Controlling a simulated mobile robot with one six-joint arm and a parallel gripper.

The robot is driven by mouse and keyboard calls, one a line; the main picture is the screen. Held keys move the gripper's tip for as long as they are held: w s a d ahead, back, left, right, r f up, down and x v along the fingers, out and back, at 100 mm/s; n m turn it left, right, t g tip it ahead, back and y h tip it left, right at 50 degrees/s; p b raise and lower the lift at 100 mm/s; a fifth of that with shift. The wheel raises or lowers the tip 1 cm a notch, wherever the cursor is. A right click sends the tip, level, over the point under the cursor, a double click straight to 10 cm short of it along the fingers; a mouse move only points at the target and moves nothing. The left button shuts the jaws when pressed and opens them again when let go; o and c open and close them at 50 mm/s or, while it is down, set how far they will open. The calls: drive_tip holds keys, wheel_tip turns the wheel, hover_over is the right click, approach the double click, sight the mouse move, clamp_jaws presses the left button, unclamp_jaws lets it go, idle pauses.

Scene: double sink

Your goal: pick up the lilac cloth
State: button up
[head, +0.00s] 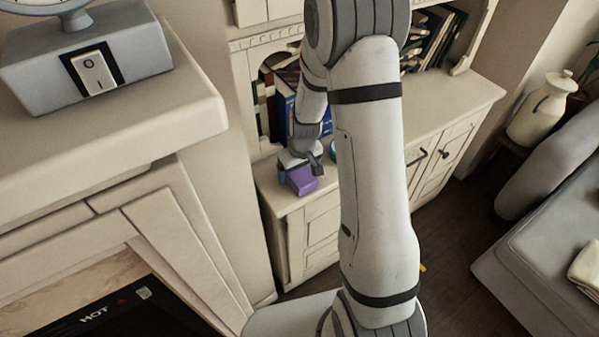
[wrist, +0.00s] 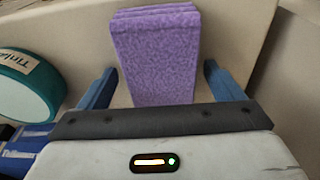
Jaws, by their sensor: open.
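The lilac cloth (wrist: 156,58) looks like a thick folded block with layered edges. In the wrist view it lies between the two blue fingers of my gripper (wrist: 165,88), with a visible gap on each side. In the head view the cloth (head: 301,180) is on the cabinet top, near its left end. My gripper (head: 299,166) is right at it, with its fingers open. Part of the cloth is hidden behind the gripper's body.
A teal round tape or tin (wrist: 28,85) with a label lies left of the gripper. Books (head: 285,105) stand in the shelf behind. The cabinet top (head: 450,100) is clear to the right. A mantel (head: 110,110) with a grey scale stands at the left.

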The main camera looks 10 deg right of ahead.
sight(299, 170)
drive_tip(key=shift+c, duration=0.5)
drive_tip(key=c, duration=1)
drive_tip(key=shift+o, duration=0.2)
wheel_tip(299, 170, up, 10)
drive_tip(key=shift+r+b, duration=0.1)
drive_tip(key=shift+b, duration=0.2)
drive_tip(key=o, duration=0.3)
drive_tip(key=shift+c, duration=1.1)
drive_tip(key=shift+s, duration=0.1)
